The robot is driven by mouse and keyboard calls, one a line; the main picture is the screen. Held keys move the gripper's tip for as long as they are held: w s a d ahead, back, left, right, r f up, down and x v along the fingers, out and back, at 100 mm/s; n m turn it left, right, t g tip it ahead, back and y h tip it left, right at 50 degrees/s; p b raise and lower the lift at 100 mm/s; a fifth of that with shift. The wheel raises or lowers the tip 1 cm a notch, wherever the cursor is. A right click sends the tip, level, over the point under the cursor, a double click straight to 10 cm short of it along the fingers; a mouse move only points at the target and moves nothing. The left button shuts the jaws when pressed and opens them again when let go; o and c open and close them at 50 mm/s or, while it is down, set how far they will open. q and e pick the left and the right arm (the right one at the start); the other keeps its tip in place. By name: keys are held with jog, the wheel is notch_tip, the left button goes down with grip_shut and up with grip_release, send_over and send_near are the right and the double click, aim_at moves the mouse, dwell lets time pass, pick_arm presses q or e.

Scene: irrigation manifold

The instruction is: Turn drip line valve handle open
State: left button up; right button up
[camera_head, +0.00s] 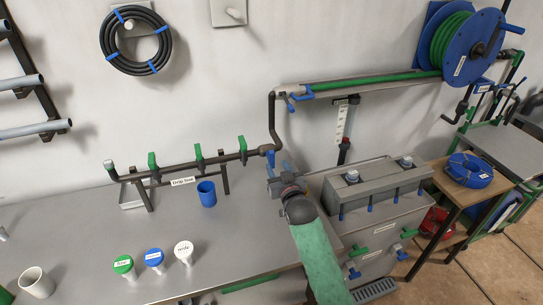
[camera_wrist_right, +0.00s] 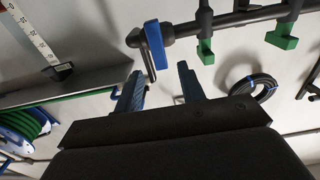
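The drip line is a dark horizontal pipe (camera_head: 220,158) with a "Drip line" label (camera_head: 183,182), on stands at the back of the grey bench. A blue valve handle (camera_head: 270,159) hangs at its right end; it also shows in the right wrist view (camera_wrist_right: 155,46). Several green handles (camera_head: 198,151) sit along the pipe to its left. My right gripper (camera_head: 278,178) is just below and right of the blue handle. In the wrist view its two blue fingers (camera_wrist_right: 160,88) are apart, with the handle beyond the gap and nothing held. My left gripper is out of view.
A blue cup (camera_head: 207,193) stands under the pipe. Green, blue and white labelled knobs (camera_head: 154,258) and a white cup (camera_head: 36,283) are at the bench front. A grey tank box (camera_head: 372,200) stands right of the gripper. The middle bench is clear.

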aim_at(273, 157)
jog(key=p+x, duration=0.2)
jog(key=x, duration=0.4)
jog(key=shift+w, duration=0.1)
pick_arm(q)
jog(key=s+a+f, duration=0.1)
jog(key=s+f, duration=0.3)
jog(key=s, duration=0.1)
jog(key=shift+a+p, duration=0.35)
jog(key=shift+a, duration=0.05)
pick_arm(e)
jog(key=shift+w+a, duration=0.1)
jog(key=shift+w, duration=0.3)
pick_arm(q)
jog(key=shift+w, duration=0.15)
pick_arm(e)
grip_shut()
